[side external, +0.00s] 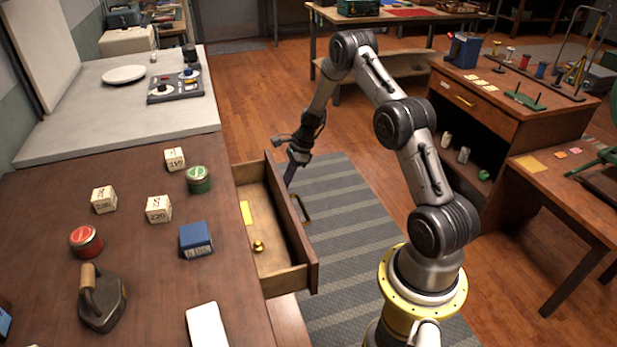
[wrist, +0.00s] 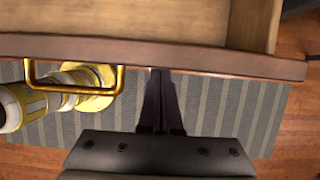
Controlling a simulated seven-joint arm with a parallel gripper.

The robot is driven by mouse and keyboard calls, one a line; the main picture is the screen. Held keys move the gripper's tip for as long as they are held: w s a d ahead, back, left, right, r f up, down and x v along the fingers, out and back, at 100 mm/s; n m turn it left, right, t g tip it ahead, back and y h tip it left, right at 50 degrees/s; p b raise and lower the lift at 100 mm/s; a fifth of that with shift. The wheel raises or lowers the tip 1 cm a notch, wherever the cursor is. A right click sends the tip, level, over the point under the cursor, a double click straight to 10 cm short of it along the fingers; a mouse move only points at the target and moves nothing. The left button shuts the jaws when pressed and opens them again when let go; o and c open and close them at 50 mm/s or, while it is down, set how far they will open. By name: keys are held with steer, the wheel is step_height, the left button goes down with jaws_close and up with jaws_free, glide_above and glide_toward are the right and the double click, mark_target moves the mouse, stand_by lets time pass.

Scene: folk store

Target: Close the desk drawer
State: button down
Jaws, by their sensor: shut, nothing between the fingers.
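The desk drawer (side external: 307,262) stands pulled out from the right side of the brown desk (side external: 140,262) in the side external view. It holds a yellow item (side external: 246,213) and a small brass-coloured object (side external: 258,246). Its brass handle (side external: 303,208) is on the outer front face. My gripper (side external: 289,180) is shut and empty, pointing down just outside the drawer front, near the far end. In the wrist view, my gripper (wrist: 161,78) has its fingertips at the drawer front (wrist: 220,60), right of the handle (wrist: 75,86). Whether they touch it I cannot tell.
The desk top holds small cream boxes (side external: 159,209), a blue box (side external: 196,239), round tins (side external: 86,241) and an old iron (side external: 102,297). A striped grey rug (side external: 345,215) covers the floor beside the drawer. Another wooden desk (side external: 500,130) stands at the right.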

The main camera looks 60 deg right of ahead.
steer(key=w+a, duration=1)
steer(key=shift+w+a, duration=0.25)
